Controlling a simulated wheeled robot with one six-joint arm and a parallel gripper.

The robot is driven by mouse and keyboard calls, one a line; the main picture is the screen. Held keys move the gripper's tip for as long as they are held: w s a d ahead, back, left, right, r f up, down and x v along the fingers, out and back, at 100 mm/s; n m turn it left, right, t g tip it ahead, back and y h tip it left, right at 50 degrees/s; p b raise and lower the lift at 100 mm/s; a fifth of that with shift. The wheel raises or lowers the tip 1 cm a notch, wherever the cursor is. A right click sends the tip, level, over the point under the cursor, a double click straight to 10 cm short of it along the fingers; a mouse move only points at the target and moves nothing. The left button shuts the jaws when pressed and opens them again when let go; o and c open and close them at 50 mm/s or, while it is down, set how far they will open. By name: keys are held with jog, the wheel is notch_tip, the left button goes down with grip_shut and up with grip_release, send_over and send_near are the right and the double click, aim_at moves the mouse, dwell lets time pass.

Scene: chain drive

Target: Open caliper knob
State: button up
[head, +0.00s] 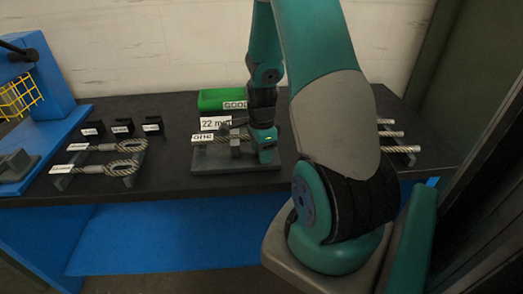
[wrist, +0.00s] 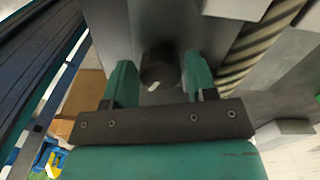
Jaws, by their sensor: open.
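A dark round knob (wrist: 158,68) with a small white mark shows in the wrist view on a grey fixture (wrist: 120,30). My gripper (wrist: 157,66) is open, with one teal finger on each side of the knob. Gaps show between the knob and both fingers; I cannot tell whether the fingertips reach past it. In the head view my gripper (head: 265,155) is at the right end of the grey fixture (head: 213,159) on the dark table, and hides the knob. A twisted rope (wrist: 252,45) lies beside the right finger in the wrist view.
A green bin (head: 222,99) labelled GOOD and a "22 mm" sign (head: 214,123) stand behind the fixture. Looped ropes (head: 125,150) and small black holders (head: 122,130) are on the left. More ropes (head: 392,134) lie right, partly behind my arm. A blue stand (head: 45,75) is far left.

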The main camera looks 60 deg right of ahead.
jog(key=shift+f, duration=0.15)
jog(key=shift+c, duration=0.5)
jog(key=c, duration=0.6)
jog(key=shift+o, duration=0.2)
